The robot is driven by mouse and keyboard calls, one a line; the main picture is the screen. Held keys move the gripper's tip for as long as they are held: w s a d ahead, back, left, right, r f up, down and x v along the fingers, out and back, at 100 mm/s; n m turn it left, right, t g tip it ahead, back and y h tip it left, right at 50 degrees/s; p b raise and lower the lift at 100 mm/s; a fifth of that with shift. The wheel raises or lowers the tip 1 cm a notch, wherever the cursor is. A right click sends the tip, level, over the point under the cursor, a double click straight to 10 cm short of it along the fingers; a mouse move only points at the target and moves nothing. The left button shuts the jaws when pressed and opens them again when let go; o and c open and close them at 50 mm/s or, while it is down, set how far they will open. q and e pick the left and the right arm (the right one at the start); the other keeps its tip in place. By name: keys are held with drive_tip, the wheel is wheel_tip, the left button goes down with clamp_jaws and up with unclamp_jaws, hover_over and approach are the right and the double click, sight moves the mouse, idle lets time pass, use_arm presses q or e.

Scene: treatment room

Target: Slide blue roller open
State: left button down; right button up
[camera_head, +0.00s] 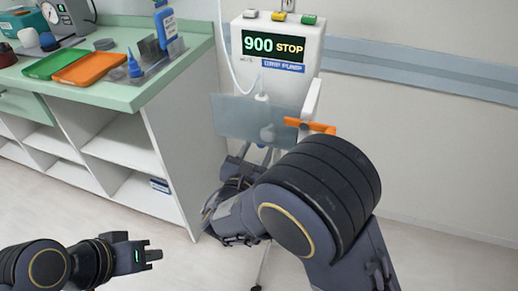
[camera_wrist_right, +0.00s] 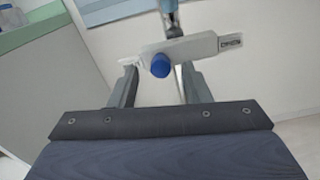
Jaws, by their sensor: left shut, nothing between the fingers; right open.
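The blue roller (camera_wrist_right: 160,66) shows in the right wrist view as a round blue knob on a pale clamp body (camera_wrist_right: 198,46), which sits on a tube. My right gripper (camera_wrist_right: 158,82) is open, with one finger to either side of the roller in the picture; I cannot tell whether either touches the clamp. My left gripper (camera_head: 153,255) is shut and empty at the lower left, away from the pump.
A translucent panel (camera_head: 238,117) and an orange lever (camera_head: 310,126) are at the pump's front. The counter (camera_head: 118,93) at left carries a green tray (camera_head: 55,64), an orange tray (camera_head: 90,69) and bottles. The floor and wall at right are clear.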

drive_tip(key=shift+x, duration=0.8)
clamp_jaws()
